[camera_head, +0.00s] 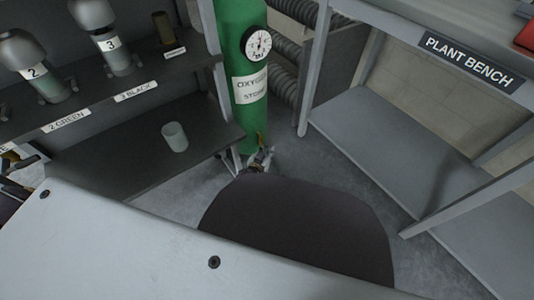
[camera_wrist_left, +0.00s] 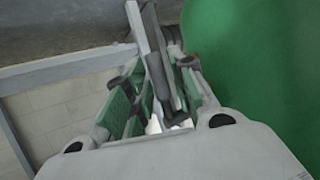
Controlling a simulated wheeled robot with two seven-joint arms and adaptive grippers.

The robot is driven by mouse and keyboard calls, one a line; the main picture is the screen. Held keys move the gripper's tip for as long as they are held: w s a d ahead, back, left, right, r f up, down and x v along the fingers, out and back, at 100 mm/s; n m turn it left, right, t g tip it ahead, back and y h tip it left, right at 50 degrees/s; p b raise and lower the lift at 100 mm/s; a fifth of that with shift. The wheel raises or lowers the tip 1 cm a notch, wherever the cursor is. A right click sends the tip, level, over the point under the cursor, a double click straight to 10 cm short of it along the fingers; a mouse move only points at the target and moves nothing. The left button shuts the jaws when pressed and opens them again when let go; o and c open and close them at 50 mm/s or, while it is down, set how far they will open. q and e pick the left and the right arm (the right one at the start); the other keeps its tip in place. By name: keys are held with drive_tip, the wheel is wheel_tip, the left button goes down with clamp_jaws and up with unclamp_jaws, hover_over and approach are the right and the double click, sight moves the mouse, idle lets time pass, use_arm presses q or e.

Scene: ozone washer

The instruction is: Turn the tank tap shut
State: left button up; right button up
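The green oxygen tank (camera_head: 240,90) stands upright at the back centre of the head view, and its green wall (camera_wrist_left: 260,75) fills the right of the left wrist view. My left gripper (camera_head: 262,158) is small and low, close beside the tank's lower part, partly hidden by my dark arm link. In the wrist view my left gripper (camera_wrist_left: 158,100) has its green-padded fingers apart. A dark grey bar-like part (camera_wrist_left: 158,70) lies between them; I cannot tell whether it is the tap or whether the fingers touch it. The tap is not clearly seen in the head view.
A round gauge (camera_head: 257,44) is on the tank. A dark shelf unit (camera_head: 110,165) with numbered bottles and a cup (camera_head: 174,137) stands left. Ribbed hoses (camera_head: 285,75) are behind the tank. The plant bench (camera_head: 465,60) frame stands right, with floor between.

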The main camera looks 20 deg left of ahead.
use_arm(q)
drive_tip(key=shift+c, duration=0.4)
clamp_jaws()
